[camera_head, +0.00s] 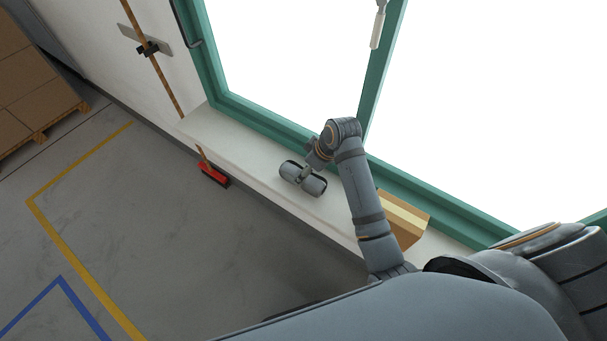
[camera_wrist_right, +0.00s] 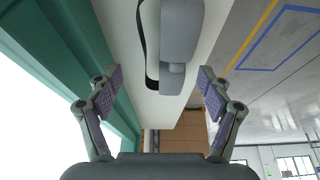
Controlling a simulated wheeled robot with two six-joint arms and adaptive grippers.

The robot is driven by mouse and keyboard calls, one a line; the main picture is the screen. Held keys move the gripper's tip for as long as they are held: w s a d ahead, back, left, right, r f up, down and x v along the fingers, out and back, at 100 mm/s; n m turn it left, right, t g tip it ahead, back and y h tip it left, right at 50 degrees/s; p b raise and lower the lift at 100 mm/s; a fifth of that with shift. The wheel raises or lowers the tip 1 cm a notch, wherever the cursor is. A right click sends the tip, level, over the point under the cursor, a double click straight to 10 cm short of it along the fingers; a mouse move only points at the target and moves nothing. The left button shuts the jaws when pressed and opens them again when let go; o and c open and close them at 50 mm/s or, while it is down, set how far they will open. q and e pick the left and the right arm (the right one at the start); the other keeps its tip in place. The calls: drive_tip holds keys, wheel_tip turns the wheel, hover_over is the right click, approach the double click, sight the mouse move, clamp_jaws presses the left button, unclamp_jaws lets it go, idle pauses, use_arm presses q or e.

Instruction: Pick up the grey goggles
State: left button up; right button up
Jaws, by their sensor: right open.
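In the right wrist view my right gripper (camera_wrist_right: 159,76) is open, with a finger on each side and nothing between the purple pads. I cannot tell whether it touches the goggles. My left gripper is not in view.
A cardboard box (camera_head: 408,212) stands on the sill behind my right forearm. The green window frame (camera_head: 270,118) runs along the sill's back. A red broom head (camera_head: 213,174) is by the sill's front edge. Open floor (camera_head: 150,210) with painted lines lies left.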

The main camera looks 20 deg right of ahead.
drive_tip(key=shift+w+a+f+p, duration=0.1)
drive_tip(key=shift+a+f+p, duration=0.15)
drive_tip(key=shift+f, duration=0.35)
drive_tip(key=shift+a+f+p, duration=0.2)
drive_tip(key=shift+a+f, duration=0.05)
drive_tip(key=shift+f, duration=0.35)
drive_tip(key=shift+w+a+f, duration=0.1)
drive_tip(key=shift+w+f, duration=0.1)
drive_tip(key=shift+f, duration=0.4)
drive_tip(key=c, duration=0.8)
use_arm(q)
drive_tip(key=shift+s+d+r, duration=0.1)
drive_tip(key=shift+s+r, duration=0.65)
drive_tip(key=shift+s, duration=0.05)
use_arm(e)
drive_tip(key=c, duration=0.5)
